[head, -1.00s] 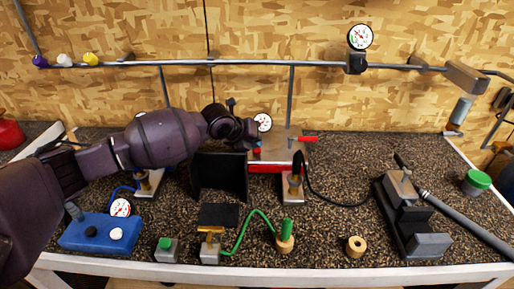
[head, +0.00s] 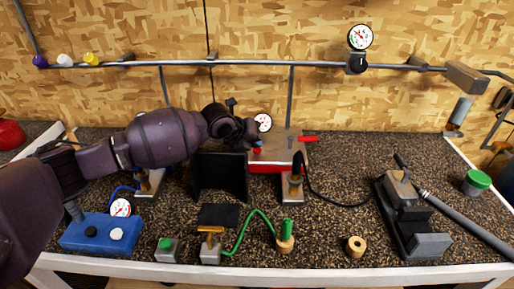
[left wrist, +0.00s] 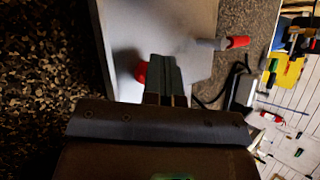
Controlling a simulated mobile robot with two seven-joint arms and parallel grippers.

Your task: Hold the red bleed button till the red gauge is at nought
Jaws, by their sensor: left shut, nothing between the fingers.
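The red unit (head: 264,168) with a grey top stands at the back middle of the bench. A white-faced gauge (head: 263,122) is at its back edge; its needle is too small to read. The red bleed button (head: 257,151) is on the unit's top, and its red edge also shows in the left wrist view (left wrist: 141,73). My left gripper (head: 254,136) is shut and empty, with its fingertips (left wrist: 164,70) right at the button, partly covering it. I cannot tell whether they press it down. My right gripper is not in view.
A red lever (head: 307,139) sits on the unit's right side. A blue box (head: 100,232) with a gauge (head: 121,207) is at the front left. A black-and-grey clamp (head: 408,210) is at the right.

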